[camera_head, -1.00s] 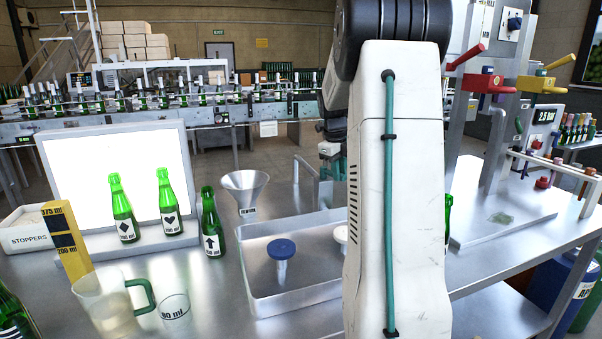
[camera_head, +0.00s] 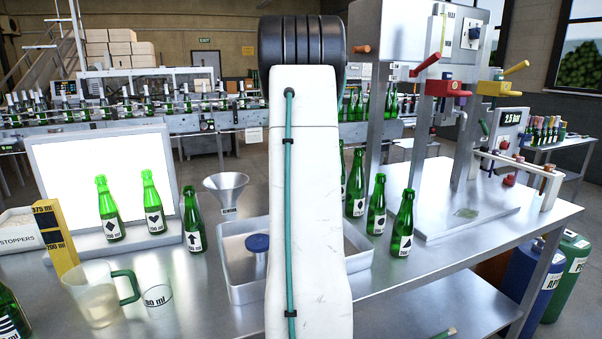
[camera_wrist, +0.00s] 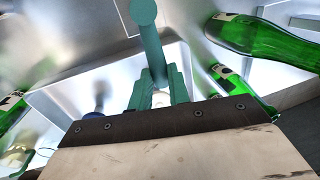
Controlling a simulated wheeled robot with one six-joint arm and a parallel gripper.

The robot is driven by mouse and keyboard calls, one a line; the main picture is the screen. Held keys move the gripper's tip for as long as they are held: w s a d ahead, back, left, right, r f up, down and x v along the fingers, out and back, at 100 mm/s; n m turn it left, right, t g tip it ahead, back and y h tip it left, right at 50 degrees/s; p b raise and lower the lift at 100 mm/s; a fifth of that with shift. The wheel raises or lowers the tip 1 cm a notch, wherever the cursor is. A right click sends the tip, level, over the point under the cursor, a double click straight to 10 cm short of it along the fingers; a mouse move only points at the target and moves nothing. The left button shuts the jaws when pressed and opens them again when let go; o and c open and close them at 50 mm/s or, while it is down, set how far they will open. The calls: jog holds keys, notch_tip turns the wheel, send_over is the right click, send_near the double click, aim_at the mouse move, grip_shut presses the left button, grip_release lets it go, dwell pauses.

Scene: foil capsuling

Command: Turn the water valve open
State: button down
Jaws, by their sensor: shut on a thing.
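A teal bar with a round end (camera_wrist: 146,40), which looks like the water valve's handle, runs down between my fingers in the wrist view. My gripper (camera_wrist: 158,95) has teal fingers on either side of its lower end and is shut on it, above the metal sink. A pale patch shows between the fingers, too small to name. In the head view my arm hides the gripper and the valve. The sink (camera_head: 240,290) shows on both sides of the arm.
A blue-topped piece (camera_head: 257,244) stands in the sink. A metal funnel (camera_head: 227,190) and a green bottle (camera_head: 194,220) stand to its left, and several green bottles (camera_head: 402,225) to its right. A jug (camera_head: 98,293) is at front left. The front right tabletop is clear.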

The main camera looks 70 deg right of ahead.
jog(key=c, duration=1.3)
grip_release()
jog(key=r, duration=0.5)
jog(key=w+a+r, duration=0.1)
jog(key=r, duration=0.1)
jog(key=shift+r, duration=0.35)
